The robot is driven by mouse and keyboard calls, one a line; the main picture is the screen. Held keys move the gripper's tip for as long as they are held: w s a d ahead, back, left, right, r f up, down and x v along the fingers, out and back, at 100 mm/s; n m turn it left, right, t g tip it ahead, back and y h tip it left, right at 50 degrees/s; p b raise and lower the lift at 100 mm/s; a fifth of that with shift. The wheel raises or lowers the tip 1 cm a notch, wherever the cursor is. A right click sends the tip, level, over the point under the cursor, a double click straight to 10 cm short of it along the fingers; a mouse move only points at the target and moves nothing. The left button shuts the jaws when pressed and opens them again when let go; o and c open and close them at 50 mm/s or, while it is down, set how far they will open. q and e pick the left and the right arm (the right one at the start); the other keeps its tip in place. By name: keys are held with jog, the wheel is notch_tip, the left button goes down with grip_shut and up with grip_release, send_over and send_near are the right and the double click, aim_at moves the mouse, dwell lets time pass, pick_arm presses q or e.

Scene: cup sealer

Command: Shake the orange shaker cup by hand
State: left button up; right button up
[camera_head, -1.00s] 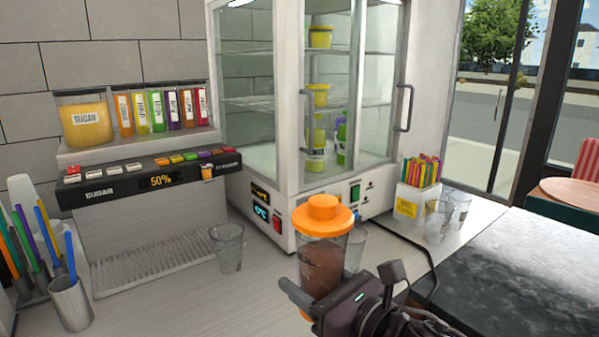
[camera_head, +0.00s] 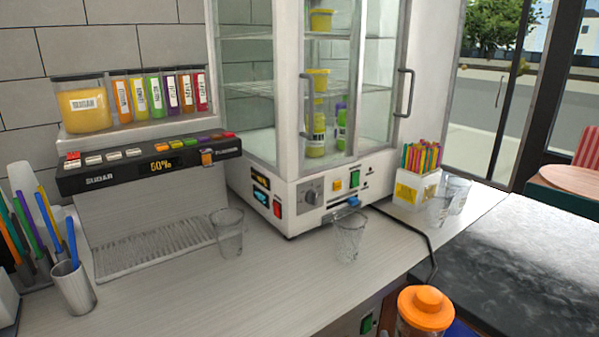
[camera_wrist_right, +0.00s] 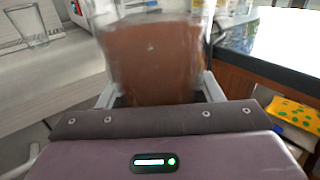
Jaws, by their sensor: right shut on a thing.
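The orange shaker cup has an orange lid (camera_head: 425,308) and a clear body. It is at the bottom edge of the head view, right of the middle, in front of the counter, with its lower part cut off. In the right wrist view its body with brown contents (camera_wrist_right: 155,55) is blurred and fills the upper middle. My right gripper (camera_wrist_right: 158,92) is shut on the cup body, one finger on each side. The right gripper is outside the head view. My left gripper is in neither view.
Clear empty glasses (camera_head: 228,232) (camera_head: 349,236) stand on the light counter (camera_head: 290,285). A sugar dispenser (camera_head: 150,165) is at left, a glass-door cabinet (camera_head: 300,195) at the back, and a straw box (camera_head: 418,190) at right. A dark countertop (camera_head: 520,255) lies on the right.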

jog(key=shift+r, duration=0.15)
jog(key=shift+w+a, duration=0.1)
jog(key=shift+a, duration=0.1)
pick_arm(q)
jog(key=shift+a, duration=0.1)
pick_arm(e)
jog(key=w+a+n+g+y, duration=0.1)
jog(key=a+n+y, duration=0.4)
jog(key=a, duration=1)
jog(key=shift+a+r+g+y, duration=0.3)
jog(key=shift+r+y, duration=0.15)
jog(key=shift+y, duration=0.85)
jog(key=shift+w, duration=0.1)
